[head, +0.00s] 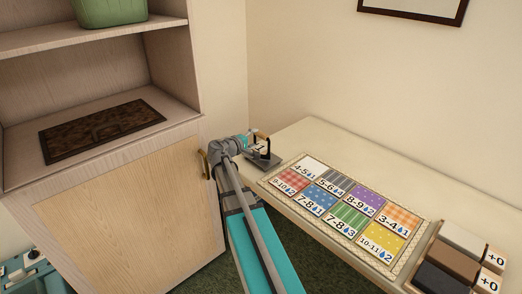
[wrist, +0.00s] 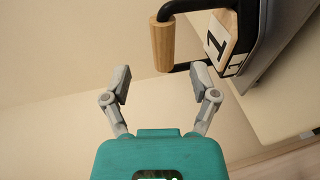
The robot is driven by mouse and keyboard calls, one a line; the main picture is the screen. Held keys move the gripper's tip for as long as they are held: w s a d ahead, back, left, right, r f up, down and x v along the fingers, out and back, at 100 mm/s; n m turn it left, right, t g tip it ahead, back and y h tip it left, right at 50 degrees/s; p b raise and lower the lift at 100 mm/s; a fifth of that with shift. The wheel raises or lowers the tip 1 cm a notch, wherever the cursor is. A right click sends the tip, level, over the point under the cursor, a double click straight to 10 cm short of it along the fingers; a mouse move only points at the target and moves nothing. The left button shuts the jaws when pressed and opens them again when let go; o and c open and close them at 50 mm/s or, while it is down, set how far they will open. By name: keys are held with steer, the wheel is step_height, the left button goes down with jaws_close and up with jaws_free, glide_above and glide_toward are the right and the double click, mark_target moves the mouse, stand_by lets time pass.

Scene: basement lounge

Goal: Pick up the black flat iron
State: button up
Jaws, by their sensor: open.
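The black flat iron (head: 265,160) sits at the near left end of the long narrow table, beside the patterned board. In the wrist view its light wooden grip (wrist: 162,46) is held by a black bent handle, with the dark body (wrist: 278,40) at the right. My gripper (head: 254,141) is at the iron's handle in the head view. In the wrist view my gripper (wrist: 161,76) is open and empty. My gripper partly hides the iron in the head view.
The table (head: 305,130) holds a board (head: 419,222) of numbered coloured cards and several blocks (head: 463,238) at the right. A wooden cabinet (head: 130,210) stands left, with a dark mat (head: 100,130) and green bin (head: 110,10). A numbered wooden tag (wrist: 222,38) is by the iron.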

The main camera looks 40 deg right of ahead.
mark_target(261, 137)
steer(key=shift+w+d, duration=0.1)
steer(key=shift+d, duration=0.2)
steer(key=shift+d+f, duration=0.1)
steer(key=shift+s+b+x, duration=0.15)
steer(key=shift+b+x, duration=0.2)
steer(key=shift+x, duration=0.9)
steer(key=shift+s+b+x, duration=0.1)
steer(key=shift+b+x, duration=0.25)
steer(key=shift+x, duration=0.95)
steer(key=shift+f, duration=0.15)
jaws_close()
